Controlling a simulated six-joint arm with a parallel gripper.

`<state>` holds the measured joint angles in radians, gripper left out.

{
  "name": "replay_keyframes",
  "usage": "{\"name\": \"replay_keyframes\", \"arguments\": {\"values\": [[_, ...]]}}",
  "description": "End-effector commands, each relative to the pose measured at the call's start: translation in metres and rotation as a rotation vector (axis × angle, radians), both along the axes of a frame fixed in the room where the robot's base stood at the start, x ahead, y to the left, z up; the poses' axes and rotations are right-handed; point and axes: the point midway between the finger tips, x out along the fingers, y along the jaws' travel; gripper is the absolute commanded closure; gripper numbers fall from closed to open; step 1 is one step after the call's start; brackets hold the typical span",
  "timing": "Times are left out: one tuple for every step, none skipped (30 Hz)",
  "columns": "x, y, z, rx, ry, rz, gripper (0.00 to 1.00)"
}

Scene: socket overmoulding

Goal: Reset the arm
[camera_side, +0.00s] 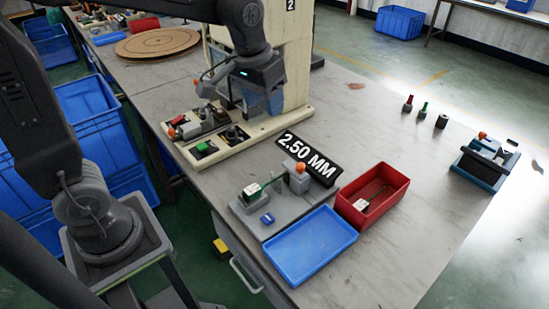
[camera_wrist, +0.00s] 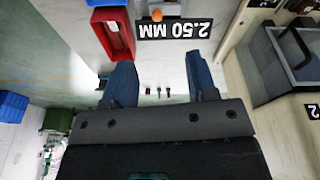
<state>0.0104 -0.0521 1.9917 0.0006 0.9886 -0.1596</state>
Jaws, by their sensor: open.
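My gripper (camera_wrist: 161,82) shows in the wrist view with its two blue fingers apart and nothing between them. In the side view my wrist is beside the beige machine, above the table, and the fingertips are hard to make out. A grey fixture (camera_side: 246,213) with a white socket part, a green strip and an orange knob stands on the table. A red bin (camera_side: 373,210) beside it holds a white and green part. A blue tray (camera_side: 310,247) in front of the fixture is empty.
The beige machine (camera_side: 298,60) and its base with a red and a green button (camera_side: 203,148) stand close to my arm. A "2.50 MM" sign (camera_side: 308,158) stands behind the fixture. Small pegs (camera_side: 424,110) and a blue-grey fixture (camera_side: 485,165) are at right. The table between is clear.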

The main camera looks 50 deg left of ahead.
Motion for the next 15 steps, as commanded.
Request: {"name": "replay_keyframes", "arguments": {"values": [[-0.019, 0.001, 0.009, 0.003, -0.035, -0.015, 0.48], [-0.029, 0.001, 0.013, 0.006, -0.053, -0.023, 0.48], [-0.043, 0.001, 0.017, 0.009, -0.078, -0.036, 0.48], [-0.054, 0.002, 0.019, 0.012, -0.095, -0.045, 0.48], [-0.064, 0.002, 0.020, 0.015, -0.112, -0.054, 0.48], [-0.077, 0.002, 0.022, 0.020, -0.136, -0.066, 0.48], [-0.087, 0.002, 0.022, 0.022, -0.153, -0.075, 0.48], [-0.096, 0.003, 0.022, 0.025, -0.170, -0.082, 0.48], [-0.107, 0.003, 0.021, 0.031, -0.190, -0.093, 0.48], [-0.114, 0.003, 0.020, 0.033, -0.204, -0.101, 0.48], [-0.121, 0.003, 0.019, 0.037, -0.217, -0.106, 0.48], [-0.129, 0.003, 0.017, 0.041, -0.231, -0.115, 0.48], [-0.135, 0.003, 0.015, 0.043, -0.241, -0.120, 0.48], [-0.139, 0.003, 0.014, 0.046, -0.250, -0.125, 0.48], [-0.144, 0.004, 0.012, 0.048, -0.261, -0.129, 0.48]]}}
